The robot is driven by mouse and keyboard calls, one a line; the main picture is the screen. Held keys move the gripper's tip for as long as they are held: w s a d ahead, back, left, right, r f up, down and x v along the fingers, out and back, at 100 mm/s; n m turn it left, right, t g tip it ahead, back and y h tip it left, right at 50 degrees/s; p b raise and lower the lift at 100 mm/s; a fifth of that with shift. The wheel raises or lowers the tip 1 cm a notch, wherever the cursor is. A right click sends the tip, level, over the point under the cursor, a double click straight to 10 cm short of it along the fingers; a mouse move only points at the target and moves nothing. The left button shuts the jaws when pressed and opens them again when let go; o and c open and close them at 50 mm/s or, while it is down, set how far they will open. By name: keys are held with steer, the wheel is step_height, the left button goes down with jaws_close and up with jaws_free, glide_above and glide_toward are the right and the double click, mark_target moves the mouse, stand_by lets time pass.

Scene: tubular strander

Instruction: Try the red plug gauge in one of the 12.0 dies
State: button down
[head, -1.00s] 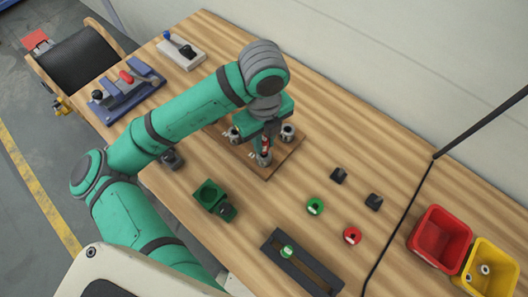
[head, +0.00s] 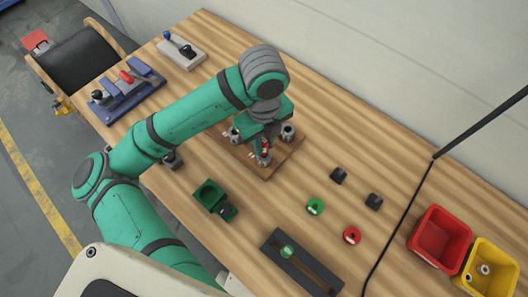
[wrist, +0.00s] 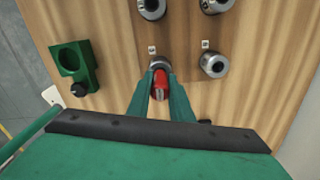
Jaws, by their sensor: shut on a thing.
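My gripper (head: 264,150) is shut on the red plug gauge (wrist: 160,80), above the wooden board (head: 283,163). In the wrist view the gauge's far end meets a steel die (wrist: 158,62) and covers part of its bore. I cannot tell whether it is inside or how deep. Other steel dies stand on the board: one to the right (wrist: 214,65), one behind (wrist: 152,8) and one at the back right (wrist: 216,4). Small label plates lie by the dies, too small to read. My gripper and arm hide part of the board in the head view.
A green holder (head: 210,196) stands in front of the board. Green (head: 315,206) and red (head: 352,236) ring pieces, black blocks (head: 338,175) and a dark slotted rail (head: 290,266) lie rightward. Red (head: 441,238) and yellow (head: 490,270) bins stand at the far right.

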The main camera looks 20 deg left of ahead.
steer(key=shift+r, duration=0.15)
stand_by(0.3)
steer(key=shift+r, duration=2.6)
